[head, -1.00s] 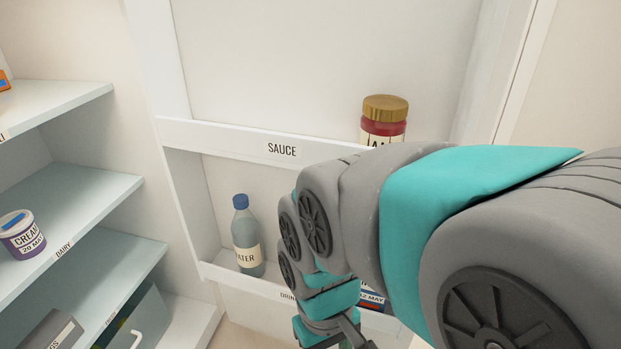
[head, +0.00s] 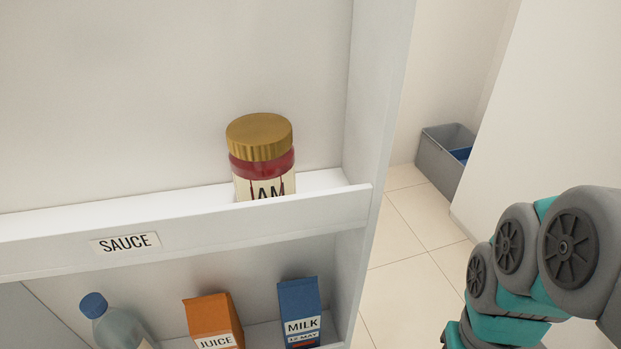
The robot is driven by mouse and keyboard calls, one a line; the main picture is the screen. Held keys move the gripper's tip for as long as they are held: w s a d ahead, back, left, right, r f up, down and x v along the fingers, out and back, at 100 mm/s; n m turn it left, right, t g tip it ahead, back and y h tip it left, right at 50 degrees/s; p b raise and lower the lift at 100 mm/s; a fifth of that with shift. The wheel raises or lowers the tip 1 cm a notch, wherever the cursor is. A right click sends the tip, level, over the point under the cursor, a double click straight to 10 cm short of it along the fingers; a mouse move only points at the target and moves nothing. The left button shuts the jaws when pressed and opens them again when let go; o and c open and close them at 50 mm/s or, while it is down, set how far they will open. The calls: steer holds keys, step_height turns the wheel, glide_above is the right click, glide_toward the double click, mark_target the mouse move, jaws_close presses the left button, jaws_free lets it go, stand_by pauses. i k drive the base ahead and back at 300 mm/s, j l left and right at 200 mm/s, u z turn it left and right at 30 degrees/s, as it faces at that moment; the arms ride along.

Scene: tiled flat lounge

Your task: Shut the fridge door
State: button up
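The fridge door (head: 130,75) stands open, its inner side facing me and filling the left and middle of the head view. Its upper rack is labelled SAUCE and holds a jam jar (head: 262,160) with a gold lid. The lower rack holds a water bottle (head: 118,325), an orange juice carton (head: 213,322) and a blue milk carton (head: 300,312). The door's free edge is right of the middle. My arm is at the lower right, to the right of that edge and apart from it in the picture. My gripper is below the frame.
A grey bin (head: 446,160) with something blue inside stands on the floor beyond the door. Pale floor tiles (head: 415,250) show free between the door edge and my arm. A white wall or panel (head: 545,110) rises at the right.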

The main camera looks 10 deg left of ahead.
mark_target(116, 184)
steer(key=i+l+z, duration=0.3)
steer(key=i+z, duration=0.25)
steer(key=i, duration=0.25)
steer(key=i+j+u, duration=0.2)
steer(key=u, duration=0.2)
steer(key=i+u, duration=0.45)
steer(key=i+j+u, duration=0.1)
steer(key=u, duration=0.3)
steer(key=i+l+u, duration=0.15)
steer(key=i+u, duration=0.25)
steer(key=i+l+u, duration=0.2)
steer(key=u, duration=0.25)
steer(key=i+u, duration=0.2)
steer(key=u, duration=0.15)
steer(key=i+u, duration=0.2)
steer(key=u, duration=0.15)
steer(key=i+u, duration=0.2)
steer(key=u, duration=0.15)
steer(key=i+u, duration=0.1)
steer(key=u, duration=2.3)
